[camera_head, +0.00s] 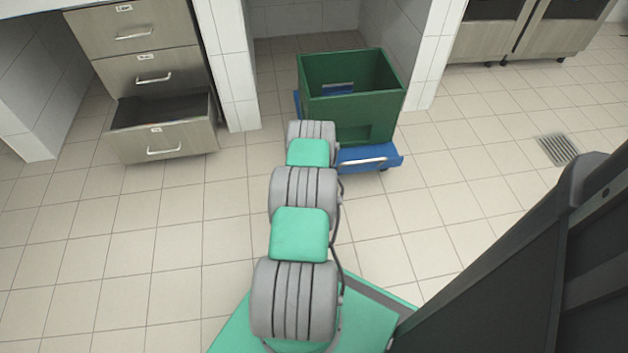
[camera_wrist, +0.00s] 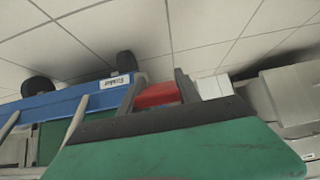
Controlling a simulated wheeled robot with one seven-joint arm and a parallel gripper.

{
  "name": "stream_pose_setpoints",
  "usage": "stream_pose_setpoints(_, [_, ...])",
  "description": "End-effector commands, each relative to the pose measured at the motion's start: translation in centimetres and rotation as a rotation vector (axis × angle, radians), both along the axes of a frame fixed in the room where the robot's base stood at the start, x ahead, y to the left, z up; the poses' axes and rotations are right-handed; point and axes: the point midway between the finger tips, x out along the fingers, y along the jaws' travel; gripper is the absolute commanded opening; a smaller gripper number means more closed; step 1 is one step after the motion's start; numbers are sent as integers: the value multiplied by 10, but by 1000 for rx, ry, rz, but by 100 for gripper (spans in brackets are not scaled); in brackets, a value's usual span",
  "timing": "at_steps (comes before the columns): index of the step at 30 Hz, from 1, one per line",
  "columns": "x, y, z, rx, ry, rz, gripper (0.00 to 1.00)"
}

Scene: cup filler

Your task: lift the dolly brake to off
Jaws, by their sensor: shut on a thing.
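The blue dolly (camera_head: 388,160) stands on the tiled floor at the mouth of a tiled bay, with a green crate (camera_head: 372,131) on it. In the wrist view the dolly's blue edge (camera_wrist: 66,104) carries a small white label (camera_wrist: 115,81), too small to read surely. A red brake piece (camera_wrist: 157,94) sits between the two dark fingers of my gripper (camera_wrist: 158,90), which is shut on it. In the head view my arm hides the gripper and the brake. I cannot tell the brake's exact tilt.
Black dolly wheels (camera_wrist: 126,61) show in the wrist view. A drawer unit (camera_head: 150,75) stands at left with its bottom drawer (camera_head: 165,142) pulled open. White tiled walls (camera_head: 232,75) flank the bay. A floor drain (camera_head: 558,150) lies at right; the floor between is clear.

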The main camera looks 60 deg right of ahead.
Motion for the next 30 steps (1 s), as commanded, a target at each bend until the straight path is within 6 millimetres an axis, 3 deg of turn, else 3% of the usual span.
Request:
stream_pose_setpoints(15, [9,6,1,18,19,18,0])
stream_pose_setpoints(16, [9,5,1,18,19,18,41])
stream_pose_setpoints(24, [8,5,1,18,17,17,62])
stream_pose_setpoints(30, [8,5,1,18,17,17,62])
